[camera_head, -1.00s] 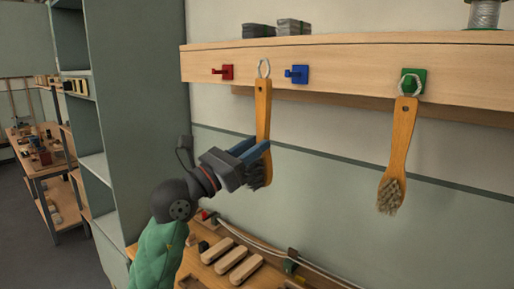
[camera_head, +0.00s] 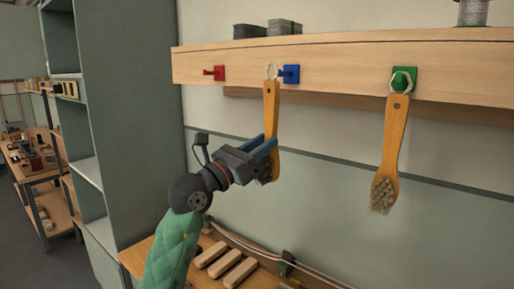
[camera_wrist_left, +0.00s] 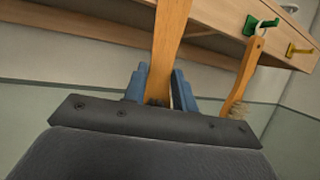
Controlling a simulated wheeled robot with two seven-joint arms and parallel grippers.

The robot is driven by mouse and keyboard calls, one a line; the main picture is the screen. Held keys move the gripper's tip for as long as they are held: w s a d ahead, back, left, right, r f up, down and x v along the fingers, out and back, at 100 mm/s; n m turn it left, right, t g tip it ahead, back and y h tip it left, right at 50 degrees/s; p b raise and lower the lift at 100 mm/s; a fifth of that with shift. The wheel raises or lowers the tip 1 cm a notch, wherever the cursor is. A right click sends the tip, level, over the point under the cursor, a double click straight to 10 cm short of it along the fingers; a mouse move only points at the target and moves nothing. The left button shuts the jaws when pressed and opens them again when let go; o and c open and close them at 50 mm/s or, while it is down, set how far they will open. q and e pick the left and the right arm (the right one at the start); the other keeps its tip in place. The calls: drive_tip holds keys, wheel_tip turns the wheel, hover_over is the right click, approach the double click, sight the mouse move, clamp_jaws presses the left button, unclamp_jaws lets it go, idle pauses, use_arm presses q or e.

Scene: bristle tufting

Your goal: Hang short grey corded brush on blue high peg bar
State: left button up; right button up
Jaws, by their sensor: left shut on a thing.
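My left gripper (camera_head: 262,150) is shut on the lower handle of a wooden brush (camera_head: 271,108), just above its dark grey bristles. The brush is upright, with a pale cord loop at its top. In the head view the loop overlaps the left side of the blue peg (camera_head: 288,73); I cannot tell whether it is around the peg or in front of it. The left wrist view shows the handle (camera_wrist_left: 169,45) between the blue fingers; the loop is out of that view. My right gripper is not in view.
A second brush (camera_head: 392,140) with light bristles hangs by its cord from the green peg (camera_head: 403,79). A red peg (camera_head: 215,73) on the wooden bar (camera_head: 340,65) is empty. A yellow peg (camera_wrist_left: 297,50) shows in the wrist view. Wooden blocks (camera_head: 230,268) lie below.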

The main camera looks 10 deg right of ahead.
use_arm(q)
drive_tip(key=shift+w+d+f, duration=0.15)
drive_tip(key=shift+w+d, duration=0.4)
drive_tip(key=shift+d, duration=0.1)
drive_tip(key=shift+w+d+b, duration=0.3)
drive_tip(key=shift+w+d, duration=0.05)
drive_tip(key=shift+d, duration=0.2)
drive_tip(key=shift+w+d+f, duration=0.35)
drive_tip(key=shift+w+d, duration=0.35)
drive_tip(key=shift+d, duration=0.15)
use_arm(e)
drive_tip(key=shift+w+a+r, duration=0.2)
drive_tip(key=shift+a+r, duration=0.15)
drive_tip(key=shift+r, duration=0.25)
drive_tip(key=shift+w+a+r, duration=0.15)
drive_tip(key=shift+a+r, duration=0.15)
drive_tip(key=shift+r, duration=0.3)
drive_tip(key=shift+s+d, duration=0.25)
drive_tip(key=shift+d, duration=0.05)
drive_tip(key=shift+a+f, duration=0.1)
use_arm(q)
drive_tip(key=o, duration=1.1)
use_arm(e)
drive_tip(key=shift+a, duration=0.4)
